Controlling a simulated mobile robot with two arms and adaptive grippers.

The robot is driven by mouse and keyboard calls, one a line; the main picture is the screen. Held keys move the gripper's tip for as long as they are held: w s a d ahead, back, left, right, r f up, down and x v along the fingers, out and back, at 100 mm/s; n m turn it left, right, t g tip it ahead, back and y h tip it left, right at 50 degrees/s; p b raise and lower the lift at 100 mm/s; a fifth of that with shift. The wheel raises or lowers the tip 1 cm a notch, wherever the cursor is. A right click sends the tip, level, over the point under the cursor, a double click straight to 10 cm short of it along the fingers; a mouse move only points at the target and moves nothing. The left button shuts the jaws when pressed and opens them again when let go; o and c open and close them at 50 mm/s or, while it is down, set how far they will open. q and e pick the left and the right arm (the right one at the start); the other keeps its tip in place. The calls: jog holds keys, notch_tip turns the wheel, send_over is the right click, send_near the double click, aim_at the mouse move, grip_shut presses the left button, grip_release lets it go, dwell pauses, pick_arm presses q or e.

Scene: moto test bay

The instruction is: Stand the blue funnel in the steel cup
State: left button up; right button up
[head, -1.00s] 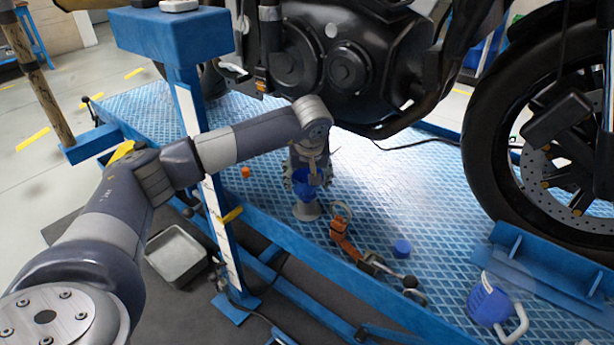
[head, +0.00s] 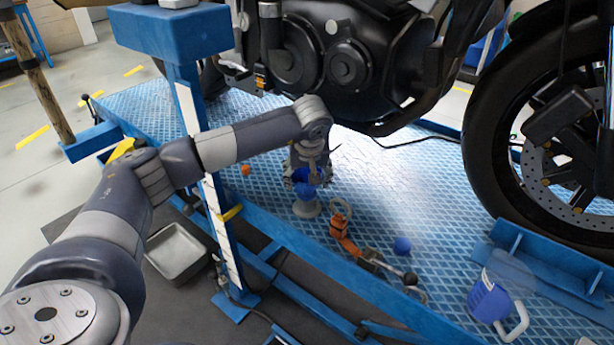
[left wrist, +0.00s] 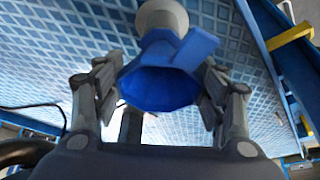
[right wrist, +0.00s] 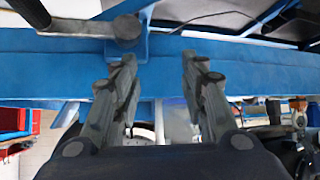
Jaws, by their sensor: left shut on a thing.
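My left gripper (head: 304,177) is shut on the blue funnel (head: 305,190), beside the motorcycle's engine. The steel cup (head: 306,209) stands upright on the lift deck just below the funnel. In the left wrist view the funnel (left wrist: 158,86) sits between the fingers (left wrist: 160,92), its wide mouth facing the camera. Its narrower end overlaps the near edge of the cup (left wrist: 163,14). The funnel looks tilted, and I cannot tell whether its spout is inside the cup. My right gripper (right wrist: 158,66) is open and empty in the right wrist view, facing a blue beam.
A blue jug (head: 490,300) stands at the deck's right front. A grey tray (head: 178,252) lies below.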

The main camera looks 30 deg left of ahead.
jog(key=shift+s, duration=0.1)
pick_arm(q)
jog(key=shift+f, duration=0.2)
pick_arm(e)
jog(key=shift+s+d+f+g, duration=0.2)
jog(key=shift+s+f+g, duration=0.1)
jog(key=shift+f, duration=0.05)
pick_arm(q)
jog(key=o, duration=1.1)
jog(key=shift+o, duration=0.2)
pick_arm(e)
jog(key=shift+r, duration=0.1)
